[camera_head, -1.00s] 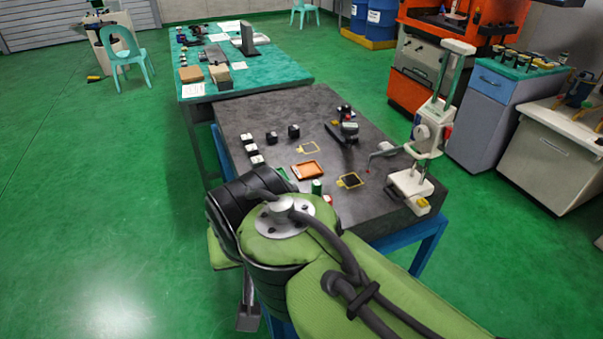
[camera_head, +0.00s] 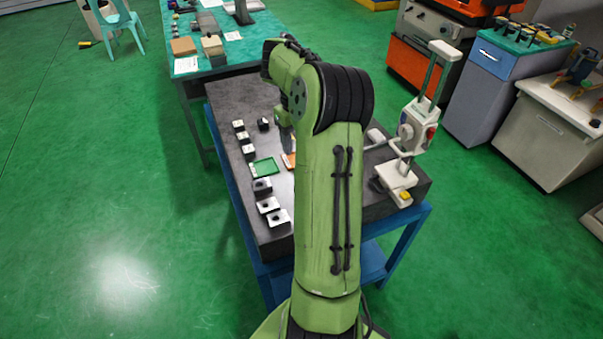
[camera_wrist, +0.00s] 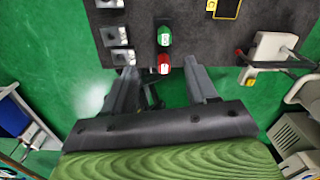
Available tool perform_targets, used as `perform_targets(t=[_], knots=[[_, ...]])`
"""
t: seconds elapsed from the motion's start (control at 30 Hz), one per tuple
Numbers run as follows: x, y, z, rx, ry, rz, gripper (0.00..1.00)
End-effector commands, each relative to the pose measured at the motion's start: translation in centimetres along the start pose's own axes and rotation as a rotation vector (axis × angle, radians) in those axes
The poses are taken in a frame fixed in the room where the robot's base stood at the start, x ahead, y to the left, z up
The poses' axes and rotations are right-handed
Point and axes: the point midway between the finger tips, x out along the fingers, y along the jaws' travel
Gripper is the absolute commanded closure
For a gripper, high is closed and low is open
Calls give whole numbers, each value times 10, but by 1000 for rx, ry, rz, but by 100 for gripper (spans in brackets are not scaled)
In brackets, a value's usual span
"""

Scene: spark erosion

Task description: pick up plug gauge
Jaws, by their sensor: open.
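The plug gauge (camera_wrist: 164,38) shows in the wrist view as a small piece with a green end and a red end (camera_wrist: 163,64), both with pale labels. It is at the dark table's near edge. My gripper (camera_wrist: 160,68) is open, its two fingers spread either side of the red end in the picture; I cannot tell the height gap. Nothing is held. In the head view my arm hides the gauge and most of the gripper.
Several metal blocks (camera_wrist: 116,35) stand left of the gauge on the dark table (camera_head: 240,93). A green tray (camera_head: 264,168) and part of an orange tray (camera_head: 289,161) lie near my arm. A white stand instrument (camera_head: 408,135) is at the right; a yellow outline (camera_wrist: 228,16) shows too.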

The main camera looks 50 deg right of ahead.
Motion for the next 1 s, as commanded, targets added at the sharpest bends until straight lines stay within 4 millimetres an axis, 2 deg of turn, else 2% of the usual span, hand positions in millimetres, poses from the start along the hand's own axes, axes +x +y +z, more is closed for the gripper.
perform_targets(t=[0.03,0.13,0.5,0.67,0.9,1.0], knots=[[3,-11,-1,99,7,23,43],[14,-18,-2,186,15,39,43],[101,-13,-3,184,17,40,43],[119,-13,-3,183,14,37,43],[161,-10,-4,182,15,38,43],[168,-10,-4,182,13,36,43]])
